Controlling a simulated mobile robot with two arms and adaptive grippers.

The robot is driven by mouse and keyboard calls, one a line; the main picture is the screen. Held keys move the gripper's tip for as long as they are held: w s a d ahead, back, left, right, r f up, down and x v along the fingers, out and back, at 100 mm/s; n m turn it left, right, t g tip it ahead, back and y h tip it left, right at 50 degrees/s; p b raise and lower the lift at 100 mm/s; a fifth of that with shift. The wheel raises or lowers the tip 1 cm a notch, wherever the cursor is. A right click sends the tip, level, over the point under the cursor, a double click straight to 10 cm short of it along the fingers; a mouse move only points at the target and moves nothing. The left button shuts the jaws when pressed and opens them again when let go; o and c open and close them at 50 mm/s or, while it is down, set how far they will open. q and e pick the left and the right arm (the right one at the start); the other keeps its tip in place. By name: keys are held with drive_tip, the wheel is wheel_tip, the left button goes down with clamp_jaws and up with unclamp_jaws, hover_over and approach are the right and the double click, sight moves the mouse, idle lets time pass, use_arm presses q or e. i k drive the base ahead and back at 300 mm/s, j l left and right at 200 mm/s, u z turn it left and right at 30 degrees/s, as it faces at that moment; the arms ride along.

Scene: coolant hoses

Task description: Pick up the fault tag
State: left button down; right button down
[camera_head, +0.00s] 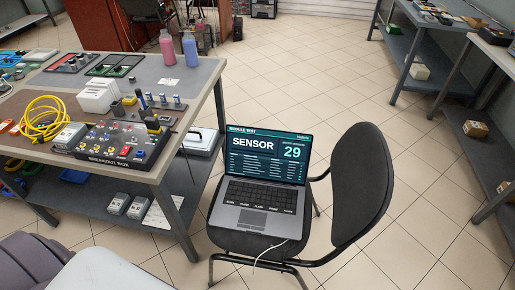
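I cannot make out a fault tag for certain. A small pale tag-like piece (168,81) lies flat on the workbench (196,93), just in front of the pink bottle (167,47). It is too small to read, so I cannot tell whether it is the fault tag. Neither of my grippers is in view.
A breakout box (110,146), a yellow cable coil (42,119) and white boxes (97,95) crowd the bench's near side. A blue bottle (190,49) stands by the pink one. A laptop (257,190) sits on a black chair (358,180).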

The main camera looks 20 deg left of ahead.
sight(15, 131)
drive_tip(key=j+u, duration=0.15)
drive_tip(key=u, duration=0.2)
drive_tip(key=j+u, duration=0.15)
drive_tip(key=u, duration=0.25)
drive_tip(key=j+u, duration=0.15)
drive_tip(key=j, duration=0.35)
drive_tip(key=i+j+u, duration=0.2)
drive_tip(key=j, duration=0.3)
drive_tip(key=j+u, duration=0.15)
drive_tip(key=j, duration=0.35)
drive_tip(key=i+j+u, duration=0.15)
drive_tip(key=j, duration=0.3)
drive_tip(key=i+j, duration=0.1)
drive_tip(key=j, duration=0.3)
drive_tip(key=i+j, duration=0.1)
drive_tip(key=j, duration=0.25)
drive_tip(key=i+j, duration=0.1)
drive_tip(key=j, duration=0.3)
drive_tip(key=i+j, duration=0.1)
drive_tip(key=j, duration=0.25)
drive_tip(key=k+u, duration=0.05)
